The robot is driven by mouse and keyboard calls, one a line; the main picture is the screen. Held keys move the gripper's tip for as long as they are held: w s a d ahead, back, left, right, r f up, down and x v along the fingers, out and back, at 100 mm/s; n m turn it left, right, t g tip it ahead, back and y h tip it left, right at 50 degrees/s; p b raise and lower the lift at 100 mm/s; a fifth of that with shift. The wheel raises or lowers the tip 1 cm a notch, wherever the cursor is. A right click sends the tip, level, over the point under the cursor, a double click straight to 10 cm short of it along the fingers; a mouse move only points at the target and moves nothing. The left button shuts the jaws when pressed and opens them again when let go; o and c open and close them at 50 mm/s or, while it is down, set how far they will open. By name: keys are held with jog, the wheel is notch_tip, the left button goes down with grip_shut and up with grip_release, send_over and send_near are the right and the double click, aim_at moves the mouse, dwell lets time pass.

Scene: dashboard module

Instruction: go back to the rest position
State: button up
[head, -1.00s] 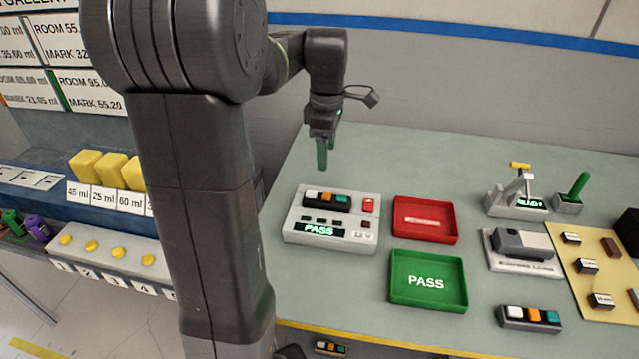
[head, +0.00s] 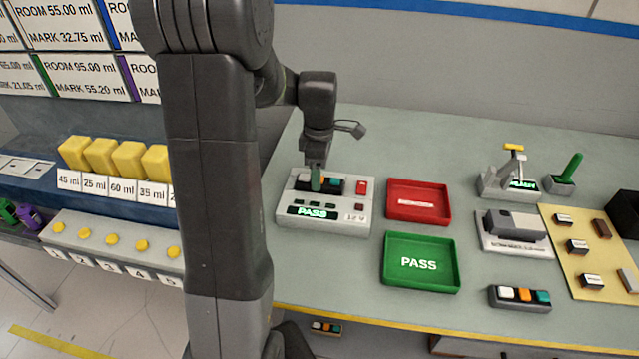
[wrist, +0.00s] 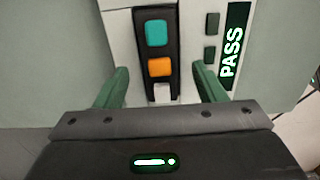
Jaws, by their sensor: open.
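My gripper (head: 317,180) is low over the white tester (head: 290,216) in the head view. In the wrist view its two green fingers (wrist: 162,92) are apart, one on each side of a dark module (wrist: 157,52). The module has teal, orange and white buttons and sits in the tester, where it also shows in the head view (head: 332,184). The tester's display reads PASS in green. Part of the module is hidden by the gripper. I cannot tell whether the fingers touch it.
A red tray (head: 447,214) and a green PASS tray (head: 388,284) lie right of the tester. Another module (head: 520,298) lies near the table's front right. A lever press (head: 508,180), a grey device (head: 513,228) and a yellow mat (head: 610,262) stand further right.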

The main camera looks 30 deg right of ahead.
jog(key=shift+f, duration=0.9)
jog(key=shift+c, duration=0.4)
jog(key=c, duration=1.1)
jog(key=shift+o, duration=0.2)
jog(key=shift+r, duration=0.15)
